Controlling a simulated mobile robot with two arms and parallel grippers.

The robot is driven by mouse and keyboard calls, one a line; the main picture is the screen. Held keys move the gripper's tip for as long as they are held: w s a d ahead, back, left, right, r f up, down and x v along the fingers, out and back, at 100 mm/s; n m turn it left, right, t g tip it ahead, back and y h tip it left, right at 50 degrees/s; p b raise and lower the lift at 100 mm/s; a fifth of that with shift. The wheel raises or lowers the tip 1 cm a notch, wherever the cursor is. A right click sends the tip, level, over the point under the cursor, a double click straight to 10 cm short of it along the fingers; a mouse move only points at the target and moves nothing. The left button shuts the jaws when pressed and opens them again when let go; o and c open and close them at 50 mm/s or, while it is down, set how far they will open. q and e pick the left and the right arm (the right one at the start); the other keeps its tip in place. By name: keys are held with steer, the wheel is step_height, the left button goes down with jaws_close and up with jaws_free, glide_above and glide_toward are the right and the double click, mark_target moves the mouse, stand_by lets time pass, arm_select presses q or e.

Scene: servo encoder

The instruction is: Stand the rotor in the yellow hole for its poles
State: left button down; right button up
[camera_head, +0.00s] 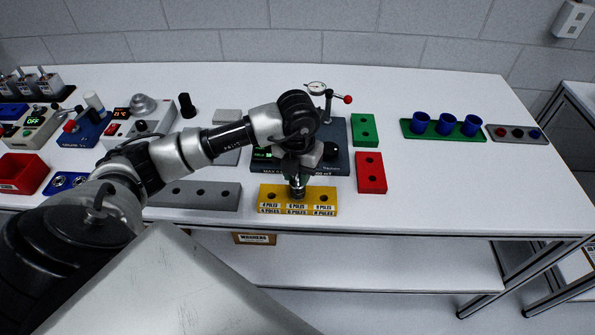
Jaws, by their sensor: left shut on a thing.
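The yellow block (263,200) lies near the front edge of the white table. It has holes in a row, labelled 4, 6 and 8 poles from left to right; the outer two show open. My left gripper (297,178) points down over the middle of the block, above the 6 poles label. It is shut on the rotor (297,190), a small grey metal cylinder held upright. The rotor hides the middle hole, and I cannot tell whether its lower end is inside. My right gripper is not in view.
Behind the block stands a dark tester (341,145) with a dial gauge (316,88). A red block (371,174) and a green block (363,130) lie to the right, a grey holed block (215,196) to the left. Blue cups (445,124) stand further right. The front right tabletop is clear.

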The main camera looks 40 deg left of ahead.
arm_select(q)
steer(key=shift+f+b, duration=0.3)
steer(key=shift+f, duration=0.1)
steer(key=c, duration=0.9)
jaws_free()
steer(key=shift+c, duration=0.2)
steer(key=o, duration=0.5)
steer(key=shift+c, duration=0.2)
steer(key=shift+r, duration=0.1)
steer(key=shift+r+p, duration=2.05)
steer(key=shift+r, duration=1.1)
